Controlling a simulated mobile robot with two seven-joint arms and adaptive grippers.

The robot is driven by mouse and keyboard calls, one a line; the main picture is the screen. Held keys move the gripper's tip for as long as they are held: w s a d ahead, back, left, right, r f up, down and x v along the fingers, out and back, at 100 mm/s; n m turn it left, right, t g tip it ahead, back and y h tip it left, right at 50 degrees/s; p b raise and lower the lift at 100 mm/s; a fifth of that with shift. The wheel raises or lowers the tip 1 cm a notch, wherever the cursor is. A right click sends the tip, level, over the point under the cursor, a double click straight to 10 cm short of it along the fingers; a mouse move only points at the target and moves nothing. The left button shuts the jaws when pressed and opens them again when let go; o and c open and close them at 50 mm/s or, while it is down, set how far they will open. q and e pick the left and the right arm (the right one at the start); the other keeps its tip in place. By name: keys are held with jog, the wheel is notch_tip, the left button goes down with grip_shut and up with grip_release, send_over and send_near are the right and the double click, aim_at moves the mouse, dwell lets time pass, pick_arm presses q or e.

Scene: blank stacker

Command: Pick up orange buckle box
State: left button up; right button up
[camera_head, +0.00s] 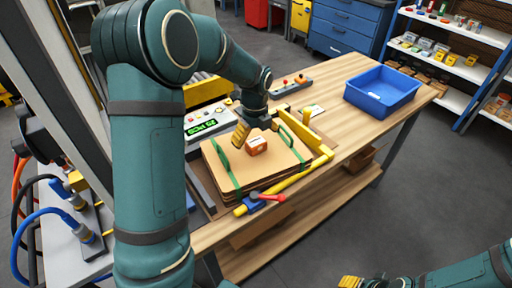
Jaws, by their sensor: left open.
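A small orange box (257,146) with a pale label sits on top of a stack of brown cardboard sheets (222,165) on the wooden workbench. My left gripper (248,133) is open and reaches down from above at the box. A yellow finger shows just left of the box; the other finger is hard to make out. I cannot tell whether the fingers touch the box. My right gripper (352,282) is low at the bottom edge, away from the bench, and only partly in view.
Green straps (222,165) cross the stack, and a yellow guide frame (300,177) borders it. A red-handled tool (268,197) lies at the front. A blue bin (382,92) stands at the bench's right end. The bench between stack and bin is mostly clear.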

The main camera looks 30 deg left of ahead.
aim_at(256, 141)
pick_arm(q)
notch_tip(256, 141, down, 3)
jog(key=shift+d+f+b, duration=0.1)
jog(key=shift+f+b, duration=0.1)
jog(key=shift+b, duration=0.1)
jog(key=c, duration=1.4)
jog(key=shift+r, duration=0.15)
